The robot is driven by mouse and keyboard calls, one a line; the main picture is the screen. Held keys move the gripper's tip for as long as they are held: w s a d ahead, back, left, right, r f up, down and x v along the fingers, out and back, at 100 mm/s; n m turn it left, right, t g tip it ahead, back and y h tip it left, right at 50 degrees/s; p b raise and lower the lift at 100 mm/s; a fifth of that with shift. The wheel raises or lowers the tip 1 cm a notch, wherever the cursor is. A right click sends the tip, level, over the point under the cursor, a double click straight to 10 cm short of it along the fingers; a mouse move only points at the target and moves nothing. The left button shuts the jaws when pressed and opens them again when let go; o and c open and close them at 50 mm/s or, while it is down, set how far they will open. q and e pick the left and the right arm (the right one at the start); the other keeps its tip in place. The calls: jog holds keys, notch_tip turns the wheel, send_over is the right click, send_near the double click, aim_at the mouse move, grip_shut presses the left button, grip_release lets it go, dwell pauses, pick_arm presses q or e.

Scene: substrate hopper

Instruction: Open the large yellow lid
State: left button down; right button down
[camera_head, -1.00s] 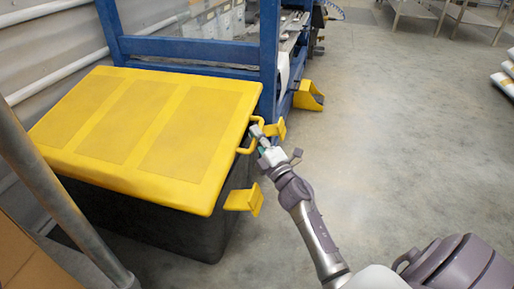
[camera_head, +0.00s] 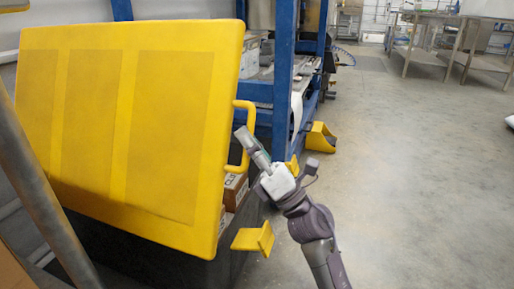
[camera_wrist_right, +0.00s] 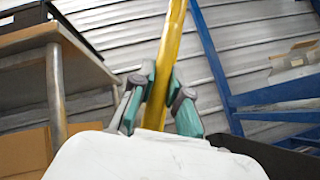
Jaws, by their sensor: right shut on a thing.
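The large yellow lid (camera_head: 120,120) is raised and tilted steeply up over a dark bin (camera_head: 190,262), with its ribbed panels facing me. Its yellow handle (camera_head: 251,112) sticks out from the right edge. My right gripper (camera_head: 244,140) is shut on this handle. In the right wrist view, the fingers (camera_wrist_right: 158,98) close on both sides of a yellow bar (camera_wrist_right: 174,40). Parts of the handle are hidden by the fingers. My left gripper is in neither view.
Cardboard boxes (camera_head: 235,188) show inside the bin under the raised lid. A blue frame (camera_head: 285,75) stands just behind. Yellow brackets (camera_head: 253,239) jut from the bin's right side. A grey post (camera_head: 38,190) rises at left.

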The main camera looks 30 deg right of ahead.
jog(key=shift+s+a+r+n+g+y+b, duration=0.2)
jog(key=shift+s+a+n+g+y, duration=0.25)
jog(key=shift+s+a+n+y, duration=0.4)
jog(key=shift+s+a+r+n+g+y+b, duration=0.15)
jog(key=shift+s+a+r+n+g+y, duration=0.3)
jog(key=shift+n+y, duration=0.7)
jog(key=shift+s+a+r+n+g+y+b, duration=0.15)
jog(key=shift+s+a+n+g+y, duration=0.5)
jog(key=shift+a+n, duration=0.4)
jog(key=shift+w+d, duration=0.1)
jog(key=c, duration=1.1)
grip_release()
jog(key=shift+c, duration=0.2)
notch_tip(320, 180, up, 10)
jog(key=shift+d, duration=0.15)
